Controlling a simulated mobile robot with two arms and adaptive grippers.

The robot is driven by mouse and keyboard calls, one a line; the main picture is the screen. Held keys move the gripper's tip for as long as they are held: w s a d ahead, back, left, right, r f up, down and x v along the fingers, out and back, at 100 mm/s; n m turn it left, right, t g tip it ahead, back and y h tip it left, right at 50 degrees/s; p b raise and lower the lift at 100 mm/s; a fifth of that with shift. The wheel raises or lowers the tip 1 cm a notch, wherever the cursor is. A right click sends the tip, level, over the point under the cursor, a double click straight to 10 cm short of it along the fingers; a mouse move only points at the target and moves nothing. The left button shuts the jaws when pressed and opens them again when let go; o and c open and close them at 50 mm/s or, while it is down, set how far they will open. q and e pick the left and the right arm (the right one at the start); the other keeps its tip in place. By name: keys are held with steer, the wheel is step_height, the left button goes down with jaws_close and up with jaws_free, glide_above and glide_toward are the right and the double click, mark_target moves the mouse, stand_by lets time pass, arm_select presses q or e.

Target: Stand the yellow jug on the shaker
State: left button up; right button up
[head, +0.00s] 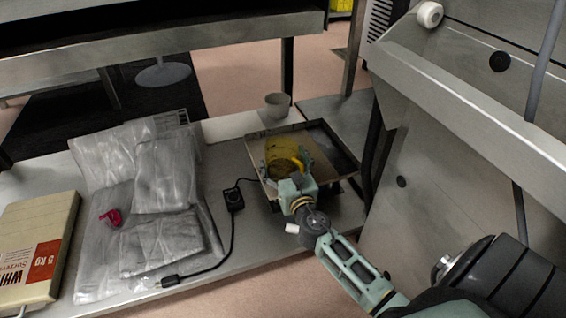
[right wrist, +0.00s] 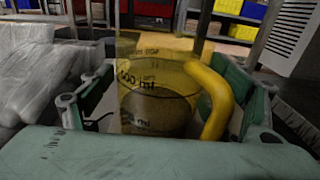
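The yellow jug (head: 277,152) is see-through, with a thick yellow handle, and is upright over the shaker (head: 322,160), a low tray-topped device on the metal bench. Whether its base touches the tray is hidden. My right gripper (head: 295,182) is at the jug's near side. My left gripper is not in view.
A grey cup (head: 277,104) stands behind the shaker. A large metal machine (head: 450,150) rises on the right.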

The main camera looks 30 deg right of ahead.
steer(key=shift+o, duration=0.2)
steer(key=shift+r, duration=0.15)
steer(key=v, duration=1.2)
steer(key=shift+p, duration=0.45)
